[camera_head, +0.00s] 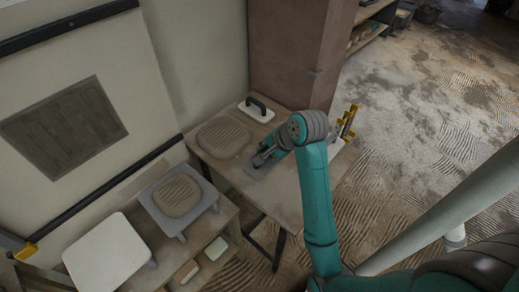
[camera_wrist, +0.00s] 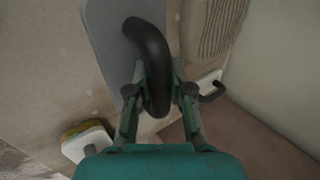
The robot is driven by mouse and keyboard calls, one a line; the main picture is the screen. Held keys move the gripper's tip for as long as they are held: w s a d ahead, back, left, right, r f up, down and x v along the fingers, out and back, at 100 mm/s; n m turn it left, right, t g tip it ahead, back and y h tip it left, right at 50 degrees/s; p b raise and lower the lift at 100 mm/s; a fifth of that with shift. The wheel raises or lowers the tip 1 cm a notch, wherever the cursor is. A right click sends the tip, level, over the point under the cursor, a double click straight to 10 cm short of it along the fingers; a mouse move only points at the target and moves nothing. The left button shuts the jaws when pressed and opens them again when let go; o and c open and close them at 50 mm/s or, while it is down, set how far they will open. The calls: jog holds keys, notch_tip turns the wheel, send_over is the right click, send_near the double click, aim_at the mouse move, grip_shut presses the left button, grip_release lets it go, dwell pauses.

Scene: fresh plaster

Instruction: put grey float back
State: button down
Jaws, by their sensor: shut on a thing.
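The grey float (camera_head: 256,172) is a flat grey plate with a dark curved handle. My gripper (camera_head: 264,157) is shut on its handle, over the wooden table (camera_head: 236,178). In the wrist view the handle stands between the fingers of my gripper (camera_wrist: 157,92), and the grey plate (camera_wrist: 112,35) reaches toward the top left. I cannot tell whether the plate touches the table or hangs just above it. My arm hides part of the table to the right of the float.
A white float with a black handle (camera_head: 257,109) lies at the table's back corner, beside a ridged plaster mound (camera_head: 223,138). A yellow-and-white float (camera_wrist: 86,141) shows in the wrist view. A grey stand with plaster (camera_head: 160,214) and a white board (camera_head: 105,252) are at left. A brown pillar (camera_head: 297,55) rises behind.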

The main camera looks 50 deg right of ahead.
aim_at(268, 161)
jog(key=shift+f, duration=2.9)
jog(key=shift+f, duration=0.3)
jog(key=c, duration=1)
grip_release()
jog(key=shift+o, duration=0.2)
jog(key=shift+v, duration=4)
